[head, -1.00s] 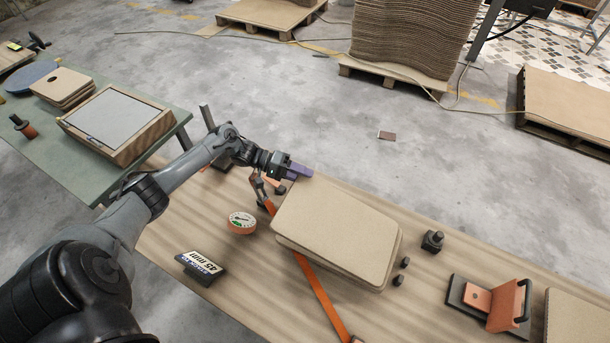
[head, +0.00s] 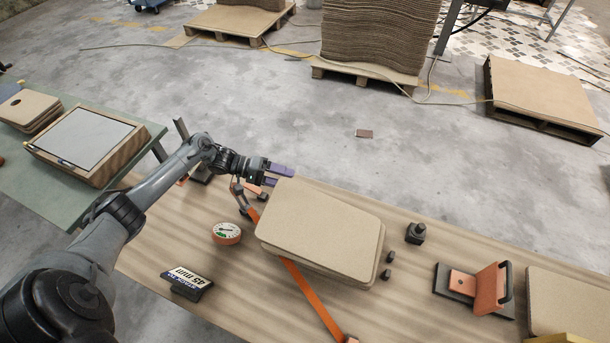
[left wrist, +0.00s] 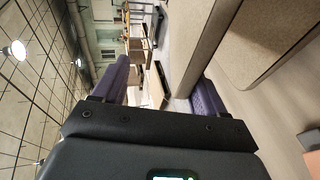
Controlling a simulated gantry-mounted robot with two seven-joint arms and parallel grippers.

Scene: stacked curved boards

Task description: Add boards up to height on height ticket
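A stack of tan boards with rounded corners (head: 322,225) lies on the wooden bench, its top board slightly offset from those below. My left gripper (head: 280,176) is at the stack's far left corner, its purple fingers spread apart. In the left wrist view the fingers (left wrist: 161,88) are wide apart, with a board edge (left wrist: 196,45) showing between them, nearer the right finger; contact is unclear. The black height ticket (head: 188,281) at the bench's front left reads 45 mm. More boards (head: 570,300) lie at the right edge. My right gripper is out of view.
Black pegs (head: 388,264), a black knob block (head: 415,233) and an orange handled block (head: 487,287) stand to the right. A green table (head: 50,185) is at left.

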